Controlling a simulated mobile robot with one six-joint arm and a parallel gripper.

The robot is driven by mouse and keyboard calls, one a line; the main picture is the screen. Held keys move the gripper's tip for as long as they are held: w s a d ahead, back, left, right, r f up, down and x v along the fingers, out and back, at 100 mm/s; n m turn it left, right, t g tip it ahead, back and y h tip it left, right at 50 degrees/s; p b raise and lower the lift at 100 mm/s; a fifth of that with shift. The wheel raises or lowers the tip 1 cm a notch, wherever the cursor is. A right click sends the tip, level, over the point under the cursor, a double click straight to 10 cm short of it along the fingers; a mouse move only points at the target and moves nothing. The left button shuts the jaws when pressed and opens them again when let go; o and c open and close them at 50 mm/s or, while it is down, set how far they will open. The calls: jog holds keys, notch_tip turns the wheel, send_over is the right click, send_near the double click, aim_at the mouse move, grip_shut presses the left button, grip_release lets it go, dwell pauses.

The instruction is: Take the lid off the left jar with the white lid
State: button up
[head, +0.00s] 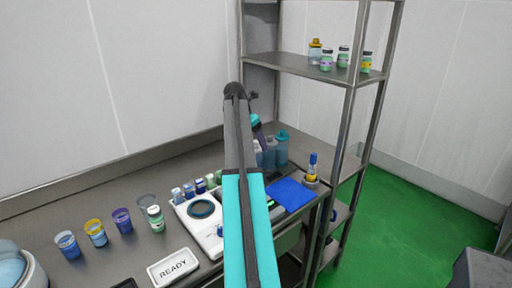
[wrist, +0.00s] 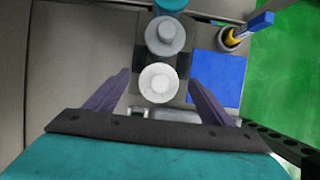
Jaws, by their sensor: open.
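The left jar's round white lid (wrist: 157,82) shows from above in the wrist view, with its jar hidden beneath it. My gripper (wrist: 160,77) is open, with one dark finger on each side of the lid in the picture and a gap on both sides. I cannot tell how far above the lid the fingertips are. A second jar with a grey lid (wrist: 165,36) stands just beyond it, and a teal lid (wrist: 170,4) shows at the top edge. In the head view my arm hides most of the left jar and the fingertips; the teal-lidded jar (head: 282,151) shows clearly.
A white scale (head: 203,211), small bottles, several cups and a READY sign (head: 173,267) stand left. A metal shelf rack (head: 347,130) rises at the right.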

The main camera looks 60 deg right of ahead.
jog(key=shift+d+f, duration=0.2)
jog(key=shift+f, duration=0.2)
jog(key=shift+s, duration=0.1)
jog(key=c, duration=1.1)
